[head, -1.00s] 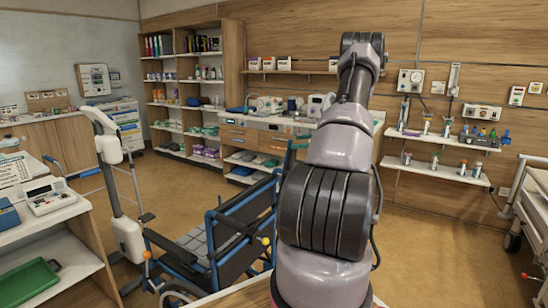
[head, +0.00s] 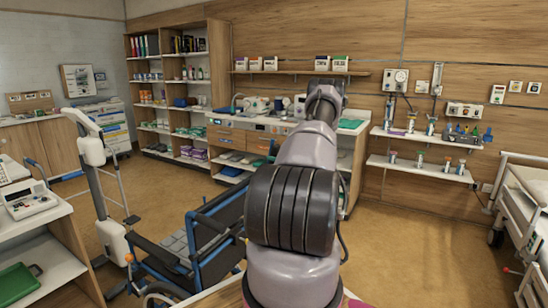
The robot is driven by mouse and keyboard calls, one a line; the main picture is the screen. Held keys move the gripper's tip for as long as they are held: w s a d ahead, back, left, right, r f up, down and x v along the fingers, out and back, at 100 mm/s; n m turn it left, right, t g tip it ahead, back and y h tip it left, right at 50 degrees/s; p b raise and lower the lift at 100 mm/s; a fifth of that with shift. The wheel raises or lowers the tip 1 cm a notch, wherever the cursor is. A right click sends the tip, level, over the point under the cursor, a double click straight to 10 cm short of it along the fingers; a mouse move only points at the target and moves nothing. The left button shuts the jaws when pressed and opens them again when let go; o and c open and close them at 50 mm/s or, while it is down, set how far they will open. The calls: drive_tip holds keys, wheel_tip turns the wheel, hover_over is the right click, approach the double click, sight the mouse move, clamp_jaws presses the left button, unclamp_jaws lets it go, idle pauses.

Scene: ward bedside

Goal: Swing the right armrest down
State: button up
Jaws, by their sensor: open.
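A wheelchair with a blue frame and dark seat and back (head: 218,240) stands at the lower middle, left of my arm. A black armrest pad (head: 158,248) shows on its left side, low and roughly level. The wheelchair's right part is cut off by my arm, and I cannot make out the right armrest or its position for certain. My arm rises from the bottom middle and reaches forward. My gripper is hidden beyond the arm's far end, so its place relative to the wheelchair does not show.
A white patient lift (head: 92,150) stands close left of the wheelchair. A side table (head: 60,215) with a device and a green tray (head: 18,282) is at far left. Shelves and a counter line the back wall. A bed (head: 535,200) is at the right edge. Open floor (head: 420,250) lies between arm and bed.

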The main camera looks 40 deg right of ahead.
drive_tip(key=shift+x, duration=0.8)
